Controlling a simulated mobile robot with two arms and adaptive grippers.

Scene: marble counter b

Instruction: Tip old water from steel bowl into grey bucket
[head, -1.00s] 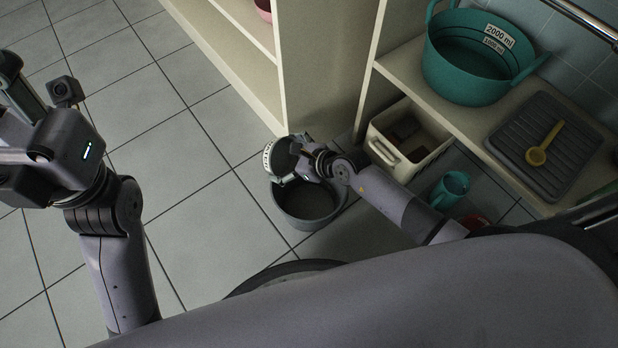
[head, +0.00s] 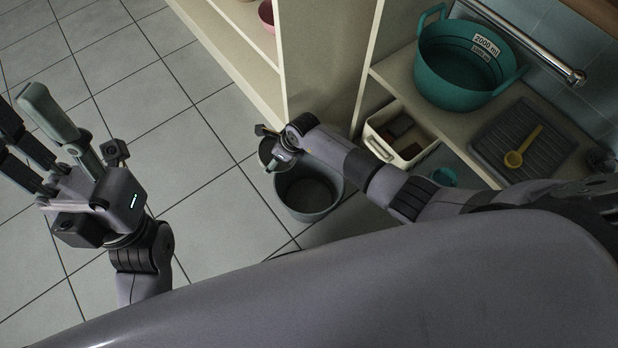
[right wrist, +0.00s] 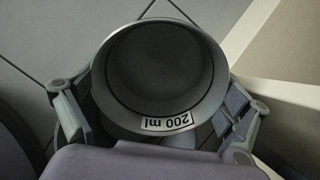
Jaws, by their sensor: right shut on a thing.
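The grey bucket (head: 333,200) stands on the tiled floor at the middle of the head view; its inside looks dark. My right gripper (head: 280,160) is shut on the steel bowl (head: 264,153) above the bucket's back left rim. The arm partly hides the bowl there. In the right wrist view the bowl (right wrist: 207,85) sits between the fingers, with a dark interior and a "200 ml" label. I cannot make out water in it or in the bucket. My left gripper (head: 20,108) is raised at the left with fingers apart, empty.
A cream shelf unit (head: 325,60) stands behind the bucket. A cream bin (head: 412,160) is under the right shelf. Floor at left is clear.

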